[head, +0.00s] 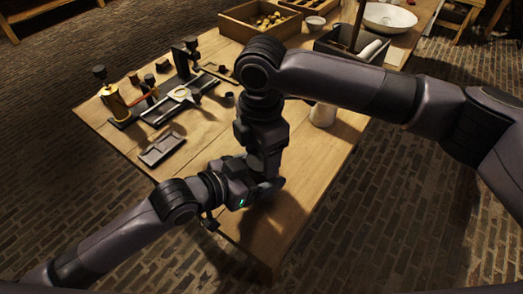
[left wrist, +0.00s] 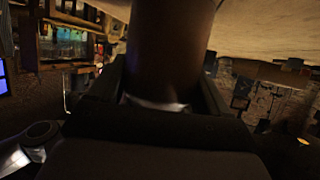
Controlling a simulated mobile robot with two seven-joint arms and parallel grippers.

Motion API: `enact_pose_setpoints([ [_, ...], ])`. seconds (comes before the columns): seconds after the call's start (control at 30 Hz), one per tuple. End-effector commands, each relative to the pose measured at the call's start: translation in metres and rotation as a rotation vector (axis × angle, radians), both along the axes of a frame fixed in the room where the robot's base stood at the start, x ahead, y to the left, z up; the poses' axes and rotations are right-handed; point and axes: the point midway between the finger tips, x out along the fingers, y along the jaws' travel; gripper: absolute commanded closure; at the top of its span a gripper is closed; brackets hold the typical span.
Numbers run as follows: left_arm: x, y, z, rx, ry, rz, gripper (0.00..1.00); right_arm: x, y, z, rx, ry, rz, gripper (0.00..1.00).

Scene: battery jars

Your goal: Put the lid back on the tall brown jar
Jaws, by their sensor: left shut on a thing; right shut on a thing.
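In the left wrist view a tall brown cylinder, which I take as the brown jar (left wrist: 168,50), stands between the fingers of my left gripper, with a pale shiny band near its lower end in the picture. My left gripper (head: 242,186) is shut on it, low over the near part of the table. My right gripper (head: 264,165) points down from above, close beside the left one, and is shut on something. The arms hide the jar and what the right gripper holds in the head view. I cannot make out the lid.
The wooden table (head: 215,135) carries a black tray (head: 162,149), a brass-coloured container (head: 115,104) and dark apparatus at left. A pale cylinder (head: 322,115) stands under my right arm. A wooden crate (head: 238,32), a dark box (head: 335,45) and a white bowl (head: 388,19) are at the back.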

Motion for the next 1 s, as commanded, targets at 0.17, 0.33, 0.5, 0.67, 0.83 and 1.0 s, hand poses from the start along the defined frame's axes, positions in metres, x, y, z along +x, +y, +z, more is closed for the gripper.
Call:
enact_pose_setpoints([
  [0.17, 0.0, 0.0, 0.001, -0.001, 0.0, -0.001, 1.0, 0.0, 0.0, 0.0, 0.002, 0.001, -0.277, 0.74],
  [0.33, 0.0, 0.0, 0.001, -0.001, 0.0, -0.001, 1.0, 0.0, 0.0, 0.0, 0.0, -0.001, -0.323, 0.74],
  [0.5, 0.0, 0.0, 0.001, -0.001, 0.0, -0.001, 1.0, 0.0, 0.0, 0.0, 0.0, -0.001, -0.321, 0.08],
  [0.67, 0.0, 0.0, 0.001, -0.001, -0.001, 0.0, 1.0, 0.0, 0.0, 0.0, -0.001, 0.001, -0.319, 0.08],
  [0.83, 0.0, 0.0, 0.001, -0.001, -0.001, 0.001, 1.0, 0.0, 0.001, 0.01, 0.001, 0.0, -0.319, 0.08],
  [1.0, 0.0, 0.0, 0.001, -0.001, -0.001, 0.001, 1.0, 0.0, 0.001, 0.042, 0.003, -0.003, -0.319, 0.08],
])
